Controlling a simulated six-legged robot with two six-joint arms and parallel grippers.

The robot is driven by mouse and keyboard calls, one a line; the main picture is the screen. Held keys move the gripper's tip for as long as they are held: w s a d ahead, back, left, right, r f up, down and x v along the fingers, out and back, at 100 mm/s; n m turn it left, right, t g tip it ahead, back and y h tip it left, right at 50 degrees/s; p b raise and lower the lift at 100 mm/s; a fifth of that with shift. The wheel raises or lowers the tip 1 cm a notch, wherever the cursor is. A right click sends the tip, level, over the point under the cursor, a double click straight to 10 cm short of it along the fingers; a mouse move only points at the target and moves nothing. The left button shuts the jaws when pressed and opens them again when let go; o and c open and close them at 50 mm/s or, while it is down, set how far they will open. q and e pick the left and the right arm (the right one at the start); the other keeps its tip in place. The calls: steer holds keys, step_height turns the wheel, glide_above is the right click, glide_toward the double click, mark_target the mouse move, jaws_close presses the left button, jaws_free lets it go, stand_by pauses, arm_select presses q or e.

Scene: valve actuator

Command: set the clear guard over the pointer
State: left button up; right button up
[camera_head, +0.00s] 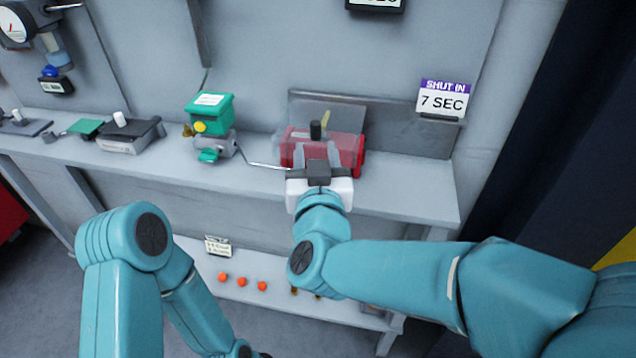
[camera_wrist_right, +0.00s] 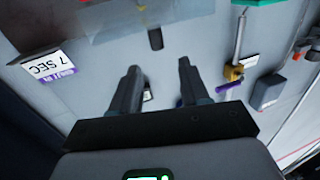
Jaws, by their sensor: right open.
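A red actuator body (camera_head: 350,150) sits on the bench shelf, and its red part shows at the top of the right wrist view (camera_wrist_right: 100,6). A yellow pointer (camera_head: 326,117) stands up above it. The clear guard (camera_head: 286,146) appears as a faint see-through shape over the red body; its edges are hard to make out. A black knob (camera_head: 316,130) is above the red body and also shows in the right wrist view (camera_wrist_right: 155,38). My right gripper (camera_head: 317,148) is open and empty, its fingertips just short of the knob. My left arm shows at lower left; its gripper is out of frame.
A green-topped unit (camera_head: 209,113) stands left of the actuator, with a thin rod running between them. A "SHUT IN 7 SEC" sign (camera_head: 443,100) is at the right. Several orange balls (camera_head: 242,282) lie on the lower shelf. The shelf right of the actuator (camera_head: 415,185) is clear.

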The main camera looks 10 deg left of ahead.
steer(key=s+d, duration=0.1)
steer(key=s, duration=0.5)
steer(key=shift+s, duration=0.25)
steer(key=shift+d, duration=0.1)
steer(key=w+d+f+g+p, duration=0.1)
steer(key=d+f+g, duration=0.35)
steer(key=f, duration=0.85)
steer(key=w+d+f+g+p, duration=0.1)
steer(key=d+f+g, duration=0.3)
steer(key=f, duration=0.8)
steer(key=s+d+f+m+g, duration=0.1)
steer(key=s+d+f+g, duration=0.2)
steer(key=s+f, duration=0.3)
steer(key=s+d+f+m+g, duration=0.1)
steer(key=s+d+f+g, duration=0.1)
steer(key=s+f, duration=0.3)
steer(key=s+d+f+m+g+p, duration=0.1)
steer(key=s+d+f+m+g, duration=0.1)
steer(key=s+f, duration=0.4)
steer(key=s+d+g, duration=0.1)
steer(key=s+d, duration=0.1)
steer(key=s, duration=0.1)
steer(key=shift+s+f+g+y, duration=0.25)
steer(key=shift+f+g+y, duration=0.05)
steer(key=shift+f+g, duration=0.05)
